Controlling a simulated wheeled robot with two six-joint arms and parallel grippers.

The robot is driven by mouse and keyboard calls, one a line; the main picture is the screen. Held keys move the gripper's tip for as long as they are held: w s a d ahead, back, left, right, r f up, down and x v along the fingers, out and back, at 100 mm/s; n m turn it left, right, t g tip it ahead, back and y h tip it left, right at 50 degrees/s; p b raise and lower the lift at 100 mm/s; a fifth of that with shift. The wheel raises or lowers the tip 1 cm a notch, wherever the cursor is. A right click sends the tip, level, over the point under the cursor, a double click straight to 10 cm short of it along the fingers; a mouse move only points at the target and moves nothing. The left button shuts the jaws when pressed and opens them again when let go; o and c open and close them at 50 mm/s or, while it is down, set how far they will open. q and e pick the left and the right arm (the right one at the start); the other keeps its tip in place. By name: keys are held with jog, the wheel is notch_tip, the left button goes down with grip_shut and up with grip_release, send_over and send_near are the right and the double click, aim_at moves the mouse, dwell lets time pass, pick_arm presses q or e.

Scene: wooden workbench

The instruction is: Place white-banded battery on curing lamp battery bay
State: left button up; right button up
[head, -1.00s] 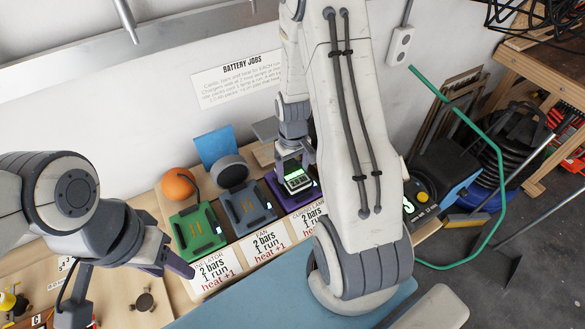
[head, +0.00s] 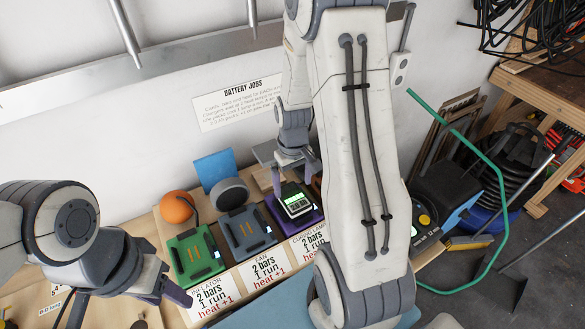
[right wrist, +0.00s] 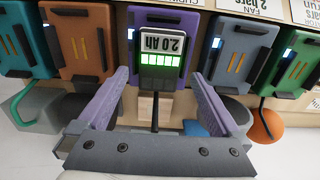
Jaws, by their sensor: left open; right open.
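The white-banded battery (head: 297,201) sits on the purple curing lamp bay (head: 312,217), its green-lit bars facing up. In the right wrist view the battery (right wrist: 160,46) shows a white "2.0 Ah" band and lies within the purple bay (right wrist: 205,24). My right gripper (head: 294,177) is open and empty, just behind and above the battery, with its purple fingers spread to either side in the wrist view (right wrist: 160,80). My left gripper (head: 172,292) is open and empty at the left, in front of the green bay.
The green inflator bay (head: 193,254) and the grey-blue fan bay (head: 246,232) stand empty left of the curing lamp. An orange ball (head: 177,206) is behind them. Orange (right wrist: 80,42) and teal (right wrist: 20,40) bays lie on the other side.

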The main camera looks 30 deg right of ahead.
aim_at(293, 197)
notch_tip(293, 197, up, 8)
jog(key=s+a+r+n, duration=0.1)
jog(key=a+r+n, duration=0.1)
jog(key=a, duration=0.6)
jog(key=s+a+r+n, duration=0.1)
jog(key=s+a+n, duration=0.2)
jog(key=s+a, duration=0.5)
jog(key=s+a+r+n+y+b, duration=0.1)
jog(key=s+a+r+n, duration=0.1)
jog(key=s+a, duration=0.6)
jog(key=shift+s+n, duration=0.25)
jog(key=shift+n, duration=0.15)
